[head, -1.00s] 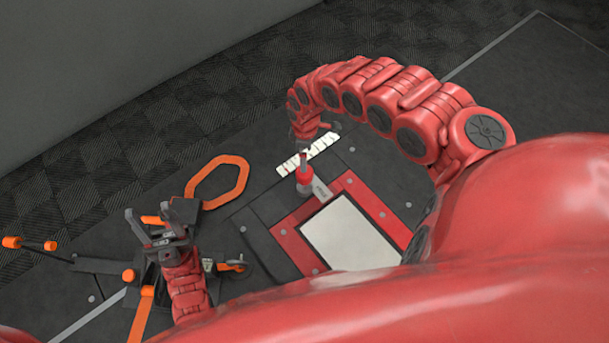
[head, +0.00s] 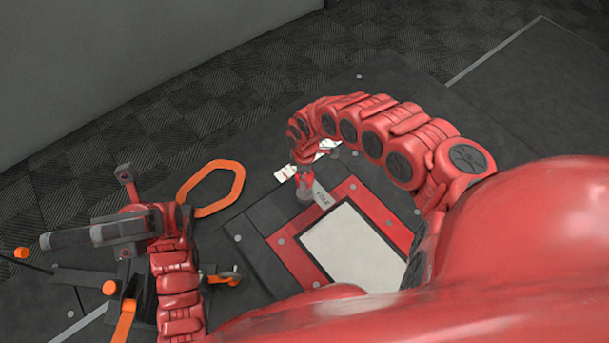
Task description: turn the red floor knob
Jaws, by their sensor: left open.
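The red floor knob (head: 304,183) stands on the dark floor plate beside a small grey label, near the middle of the head view. My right arm arches over from the right, and its wrist end comes down just above the knob. My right gripper (head: 318,153) is mostly hidden under that wrist; only small grey parts show, so its jaw state and any contact with the knob cannot be told. My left gripper (head: 80,237) is at the left, open and empty, its dark fingers pointing left, well away from the knob.
A red-framed panel with a pale plate (head: 348,247) lies right of and below the knob. A white striped strip (head: 286,173) lies behind it. An orange loop handle (head: 226,171) and other orange parts (head: 109,287) are at the left. The far floor is clear.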

